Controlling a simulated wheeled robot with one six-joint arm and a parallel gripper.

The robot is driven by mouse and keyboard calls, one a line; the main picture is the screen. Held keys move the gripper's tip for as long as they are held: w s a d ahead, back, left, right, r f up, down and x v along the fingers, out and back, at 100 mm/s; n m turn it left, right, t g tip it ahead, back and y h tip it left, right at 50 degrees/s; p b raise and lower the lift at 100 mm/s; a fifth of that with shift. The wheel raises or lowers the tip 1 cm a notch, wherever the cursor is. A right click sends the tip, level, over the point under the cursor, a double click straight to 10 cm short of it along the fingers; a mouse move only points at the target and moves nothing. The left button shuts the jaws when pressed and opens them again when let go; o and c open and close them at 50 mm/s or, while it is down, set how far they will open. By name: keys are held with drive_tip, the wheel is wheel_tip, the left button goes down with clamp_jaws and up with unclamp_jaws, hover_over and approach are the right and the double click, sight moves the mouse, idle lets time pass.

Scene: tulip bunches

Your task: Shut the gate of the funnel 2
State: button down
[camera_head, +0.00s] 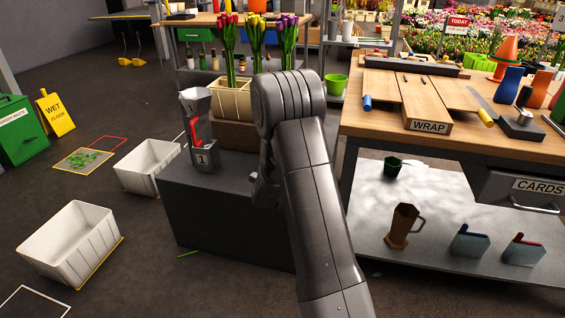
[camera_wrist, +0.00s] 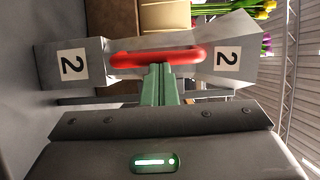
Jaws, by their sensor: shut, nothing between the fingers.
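The funnel 2 (camera_wrist: 95,72) shows in the wrist view, lying sideways in the picture, grey metal with a "2" label near each end. Its red gate handle (camera_wrist: 188,54) runs across the middle between the labels. My gripper (camera_wrist: 160,68) has its green fingers together, with the tips at the handle's middle; I cannot tell whether they touch it. Nothing is held. In the head view my arm hides the funnel 2 and the gripper. The funnel 1 (camera_head: 203,155), with its own red handle, stands on the dark block (camera_head: 210,205).
A cream crate (camera_head: 232,100) with red, yellow and purple tulips stands behind the funnel 1. The wooden table (camera_head: 385,122) with the WRAP board is right of my arm. White bins (camera_head: 75,245) stand on the floor at left, with open floor around them.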

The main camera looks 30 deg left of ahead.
drive_tip(key=shift+w+a+b, duration=0.15)
drive_tip(key=shift+a+b, duration=0.45)
drive_tip(key=shift+w+a+b, duration=0.15)
drive_tip(key=shift+a+b, duration=0.4)
